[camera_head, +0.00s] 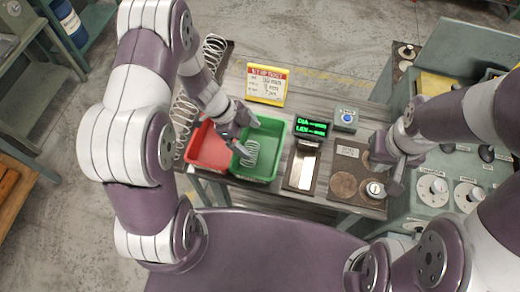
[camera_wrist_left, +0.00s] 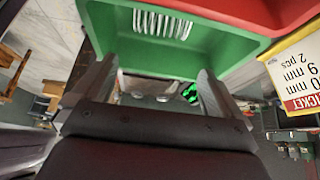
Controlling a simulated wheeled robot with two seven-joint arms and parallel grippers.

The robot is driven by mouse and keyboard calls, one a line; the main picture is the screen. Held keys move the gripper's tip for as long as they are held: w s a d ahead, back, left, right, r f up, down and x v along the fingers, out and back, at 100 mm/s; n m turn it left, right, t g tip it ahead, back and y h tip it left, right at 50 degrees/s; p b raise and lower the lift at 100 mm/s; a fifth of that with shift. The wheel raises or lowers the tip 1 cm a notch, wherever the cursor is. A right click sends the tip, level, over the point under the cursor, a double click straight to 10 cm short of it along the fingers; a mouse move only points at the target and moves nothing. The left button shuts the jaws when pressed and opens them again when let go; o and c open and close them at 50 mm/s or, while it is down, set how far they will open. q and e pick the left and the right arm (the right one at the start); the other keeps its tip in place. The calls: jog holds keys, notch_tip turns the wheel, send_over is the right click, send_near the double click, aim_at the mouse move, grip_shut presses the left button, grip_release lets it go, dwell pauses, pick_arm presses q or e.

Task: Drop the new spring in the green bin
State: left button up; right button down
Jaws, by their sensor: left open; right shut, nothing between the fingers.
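The green bin (camera_head: 272,137) stands on the bench to the right of the red bin (camera_head: 207,146). A metal spring (camera_head: 250,152) lies inside the green bin; it also shows in the left wrist view (camera_wrist_left: 162,22), near the bin's wall (camera_wrist_left: 200,58). My left gripper (camera_head: 245,138) is open and empty over the green bin, its fingers apart with nothing between them. My right gripper (camera_head: 385,178) is shut and empty above the right part of the bench, beside a small round knob or cap (camera_head: 375,190).
A ticket sign (camera_head: 267,85) stands behind the bins. Large coiled springs (camera_head: 184,120) stand at the left. A green-lit display (camera_head: 312,127), a blue-button box (camera_head: 345,119) and a tray (camera_head: 302,166) are right of the green bin. A machine panel with dials (camera_head: 433,188) is further right.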

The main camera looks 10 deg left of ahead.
pick_arm(q)
jog(key=v, duration=0.9)
jog(key=shift+a+r, duration=0.25)
